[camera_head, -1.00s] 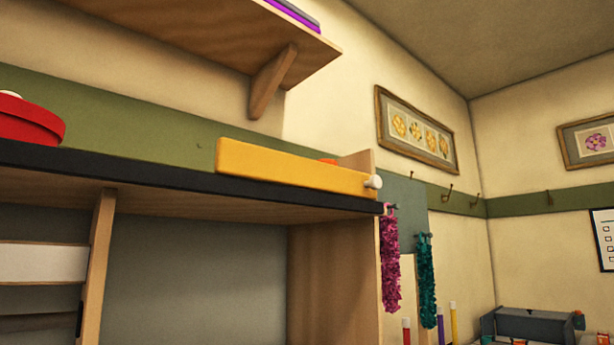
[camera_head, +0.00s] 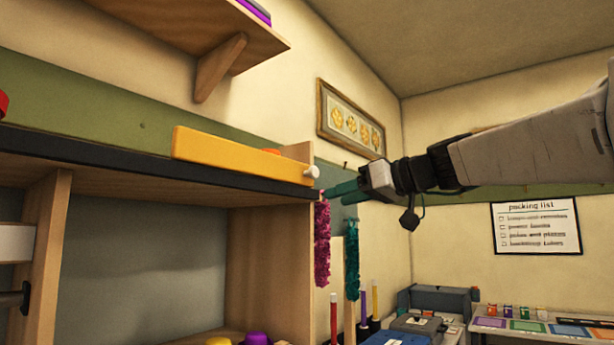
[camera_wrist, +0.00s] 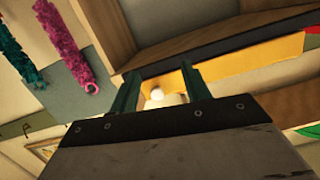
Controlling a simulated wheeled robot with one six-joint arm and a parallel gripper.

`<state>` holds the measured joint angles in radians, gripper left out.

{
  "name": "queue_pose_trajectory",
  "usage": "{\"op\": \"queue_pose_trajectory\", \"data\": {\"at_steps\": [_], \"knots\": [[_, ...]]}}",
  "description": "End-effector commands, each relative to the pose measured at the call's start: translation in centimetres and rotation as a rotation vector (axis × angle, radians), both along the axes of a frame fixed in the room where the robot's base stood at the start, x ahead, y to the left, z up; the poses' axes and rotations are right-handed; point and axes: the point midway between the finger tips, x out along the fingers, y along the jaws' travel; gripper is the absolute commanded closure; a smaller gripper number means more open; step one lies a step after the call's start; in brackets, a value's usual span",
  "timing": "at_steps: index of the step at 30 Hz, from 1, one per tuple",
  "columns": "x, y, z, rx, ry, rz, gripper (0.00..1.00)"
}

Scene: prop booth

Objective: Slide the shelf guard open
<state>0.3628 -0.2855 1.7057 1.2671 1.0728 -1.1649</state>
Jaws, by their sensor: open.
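The shelf guard is a yellow bar (camera_head: 240,155) along the front edge of the dark-edged upper shelf (camera_head: 150,164). A white knob (camera_head: 311,172) sticks out at its right end. My gripper (camera_head: 332,192) is just right of the knob and close to it in the head view. In the wrist view the open teal fingers (camera_wrist: 158,88) stand on either side of the white knob (camera_wrist: 157,94), with the yellow guard (camera_wrist: 250,58) beyond them. I cannot tell whether a finger touches the knob.
Magenta (camera_head: 322,240) and teal (camera_head: 352,262) garlands hang just below my gripper. An orange thing (camera_head: 297,150) sits behind the guard. A wooden wall shelf (camera_head: 190,35) juts out above.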

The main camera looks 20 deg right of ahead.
Motion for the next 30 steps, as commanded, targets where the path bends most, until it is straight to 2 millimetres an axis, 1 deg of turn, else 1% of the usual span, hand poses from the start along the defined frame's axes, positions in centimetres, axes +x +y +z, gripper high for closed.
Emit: {"op": "queue_pose_trajectory", "data": {"at_steps": [1, 3, 5, 7, 11, 16, 21, 24, 30], "knots": [[1.0, -1.1, 2.2, 0.007, -0.074, -0.010, 0.53], [1.7, -2.0, 4.6, 0.011, -0.155, -0.015, 0.53], [2.1, -2.4, 5.8, 0.013, -0.198, -0.019, 0.53], [2.5, -2.4, 6.5, 0.014, -0.223, -0.020, 0.53], [3.9, -1.3, 6.6, 0.015, -0.228, -0.017, 0.53], [6.2, 0.5, 6.6, 0.016, -0.226, -0.016, 0.53], [7.8, 1.6, 6.6, 0.015, -0.226, -0.018, 0.53], [8.3, 2.0, 6.6, 0.015, -0.226, -0.018, 0.53], [8.4, 2.1, 6.6, 0.014, -0.226, -0.020, 0.53]]}}
